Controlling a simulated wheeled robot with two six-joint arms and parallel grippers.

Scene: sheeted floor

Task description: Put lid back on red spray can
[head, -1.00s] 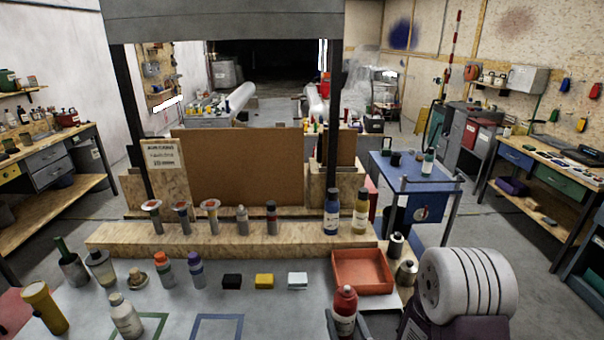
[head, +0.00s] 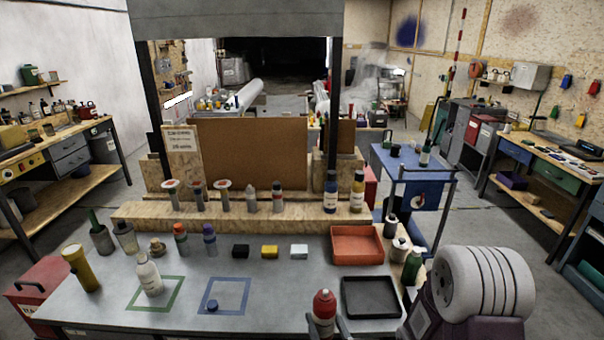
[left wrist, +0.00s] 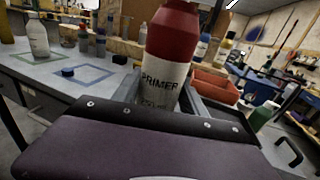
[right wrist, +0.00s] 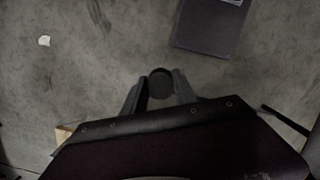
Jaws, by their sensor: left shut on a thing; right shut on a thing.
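The red spray can (head: 323,310) stands upright at the bottom middle of the head view, with a pale spot on its red top. My left gripper (head: 325,328) is shut around its lower body. In the left wrist view the can (left wrist: 170,60) shows a white band reading PRIMER, and its top is cut off. In the right wrist view my right gripper (right wrist: 160,97) is shut on a small dark round cap-like thing (right wrist: 160,82), above the floor. I cannot tell whether it is the can's lid. My right gripper does not show in the head view.
A small blue cap (head: 211,305) lies at the blue square outline on the grey table (head: 110,318). A white bottle (head: 149,275) stands in the green outline. A black tray (head: 370,297) and an orange tray (head: 357,246) lie right. Several bottles and blocks line the back.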

